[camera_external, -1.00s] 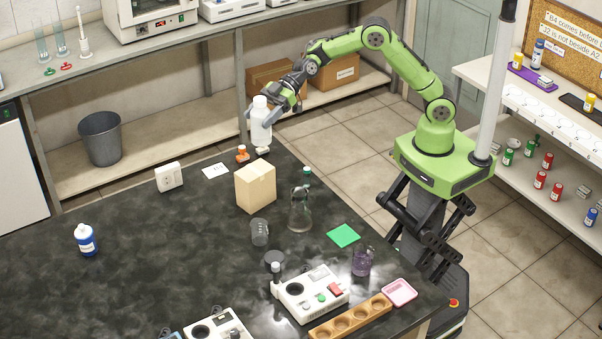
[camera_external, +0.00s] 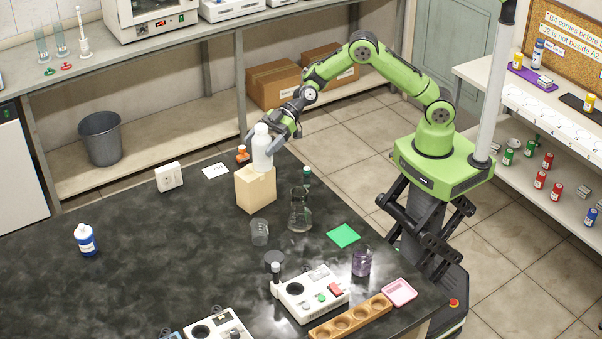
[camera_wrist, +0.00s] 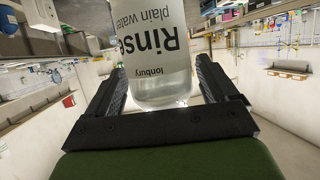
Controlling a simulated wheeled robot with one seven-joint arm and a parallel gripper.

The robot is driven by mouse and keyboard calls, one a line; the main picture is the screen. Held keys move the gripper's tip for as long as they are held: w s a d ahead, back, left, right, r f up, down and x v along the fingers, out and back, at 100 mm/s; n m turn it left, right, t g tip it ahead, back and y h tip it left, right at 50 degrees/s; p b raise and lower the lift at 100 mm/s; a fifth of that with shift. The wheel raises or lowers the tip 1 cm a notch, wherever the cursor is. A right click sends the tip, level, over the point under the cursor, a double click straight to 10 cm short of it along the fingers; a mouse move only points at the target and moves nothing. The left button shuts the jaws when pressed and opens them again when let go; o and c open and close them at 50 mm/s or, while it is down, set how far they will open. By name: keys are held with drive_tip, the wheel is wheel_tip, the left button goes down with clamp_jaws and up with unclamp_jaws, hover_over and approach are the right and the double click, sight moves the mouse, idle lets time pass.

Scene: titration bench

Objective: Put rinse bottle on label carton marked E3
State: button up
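The rinse bottle (camera_external: 262,150) is white and translucent with a white cap. It stands upright between the fingers of my gripper (camera_external: 270,148). In the wrist view the bottle (camera_wrist: 155,60) shows a label with "Rinse" and "plain water", and the fingers lie along both its sides. The bottle's base is at the top of a tan carton (camera_external: 256,192) on the dark bench; I cannot tell if it touches. No E3 marking can be read on the carton.
A glass flask (camera_external: 300,210) and a green-capped bottle (camera_external: 306,177) stand right of the carton. An orange-capped bottle (camera_external: 242,155) is behind it, and a small grey beaker (camera_external: 259,232) is in front. The left middle of the bench (camera_external: 150,240) is clear.

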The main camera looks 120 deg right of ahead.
drive_tip(key=shift+o, duration=0.3)
drive_tip(key=shift+r, duration=0.1)
drive_tip(key=shift+s+d+r+p, duration=0.15)
drive_tip(key=shift+r+p, duration=0.1)
drive_tip(key=shift+p, duration=0.05)
drive_tip(key=b+v, duration=0.2)
drive_tip(key=v, duration=1)
drive_tip(key=s+a+r+g, duration=0.2)
drive_tip(key=s+a, duration=0.1)
drive_tip(key=a, duration=0.4)
drive_tip(key=s+a+r+n+g, duration=0.1)
drive_tip(key=s+a+g, duration=0.1)
drive_tip(key=s+a, duration=0.3)
drive_tip(key=s+a+r+g, duration=0.1)
drive_tip(key=s+a+r, duration=0.1)
drive_tip(key=a, duration=0.6)
drive_tip(key=s+a+m+g+h, duration=0.2)
drive_tip(key=s+m+h, duration=0.1)
drive_tip(key=s, duration=1.4)
drive_tip(key=shift+s+f+m, duration=0.25)
drive_tip(key=shift+s+m, duration=0.05)
